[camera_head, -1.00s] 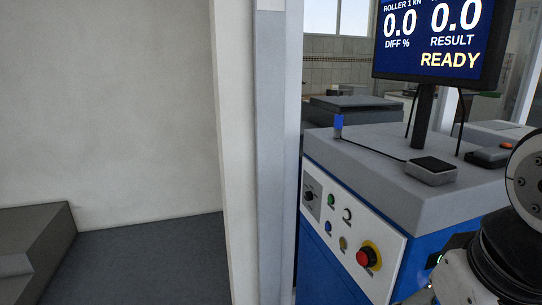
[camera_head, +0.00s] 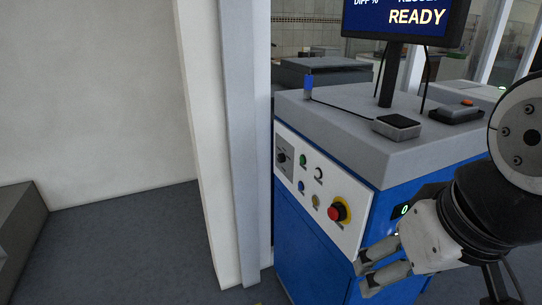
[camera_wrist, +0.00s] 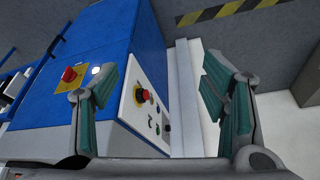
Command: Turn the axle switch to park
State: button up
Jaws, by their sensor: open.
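The axle switch is not labelled legibly; a small black rotary knob (camera_head: 282,157) sits on a grey plate at the far left end of the white control panel (camera_head: 335,226) on the blue cabinet. Beside it are small round buttons, a curved black mark and a red emergency button (camera_head: 337,211) on yellow. My gripper (camera_head: 364,274) is open and empty, in front of and to the right of the panel, apart from it. In the wrist view, the panel and its red button (camera_wrist: 146,95) show between my open fingers (camera_wrist: 160,95). The knob's setting is too small to read.
A screen (camera_head: 404,18) reading READY stands on the grey cabinet top (camera_head: 350,140), with small devices and a blue-capped item (camera_head: 308,87). A pale post (camera_head: 238,150) rises close to the panel's left. Dark floor (camera_head: 120,250) is clear at left.

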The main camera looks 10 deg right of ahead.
aim_at(281, 158)
jog(key=i+j, duration=0.15)
jog(key=i, duration=0.3)
jog(key=i+j, duration=0.2)
jog(key=i, duration=0.25)
